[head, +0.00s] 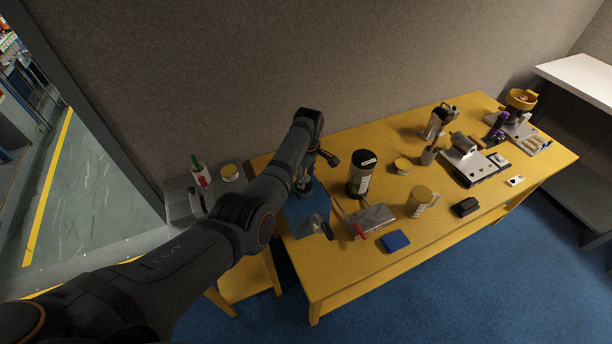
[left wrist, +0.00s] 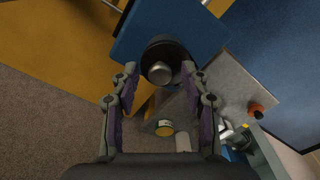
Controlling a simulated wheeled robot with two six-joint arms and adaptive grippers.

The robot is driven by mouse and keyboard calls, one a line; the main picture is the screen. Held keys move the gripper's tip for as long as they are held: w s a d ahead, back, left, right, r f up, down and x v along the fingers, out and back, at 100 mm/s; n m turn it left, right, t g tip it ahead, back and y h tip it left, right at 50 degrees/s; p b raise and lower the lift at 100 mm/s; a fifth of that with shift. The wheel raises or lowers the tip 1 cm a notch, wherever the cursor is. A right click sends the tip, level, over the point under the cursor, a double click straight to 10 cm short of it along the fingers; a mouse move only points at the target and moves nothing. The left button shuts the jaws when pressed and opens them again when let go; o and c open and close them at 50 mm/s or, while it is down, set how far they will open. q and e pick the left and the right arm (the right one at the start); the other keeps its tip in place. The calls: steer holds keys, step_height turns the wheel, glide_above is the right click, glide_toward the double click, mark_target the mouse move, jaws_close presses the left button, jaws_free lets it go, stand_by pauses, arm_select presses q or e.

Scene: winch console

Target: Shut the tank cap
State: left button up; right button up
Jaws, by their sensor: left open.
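A blue box-like unit (head: 312,208) stands at the left end of the yellow table, and its blue top also shows in the left wrist view (left wrist: 205,30). On it is a dark round part with a silver domed knob (left wrist: 160,72), likely the tank cap. Whether it is fully seated cannot be told. My left gripper (left wrist: 162,85) is open, with one finger on either side of the knob and no clear contact. In the head view my left gripper (head: 304,183) is over the box, partly hidden by my arm. My right gripper is not in view.
The wall is close behind.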

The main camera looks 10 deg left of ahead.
mark_target(307, 178)
arm_select(q)
step_height(307, 178, up, 12)
steer(key=shift+d, duration=0.2)
steer(key=shift+s, duration=0.1)
stand_by(0.4)
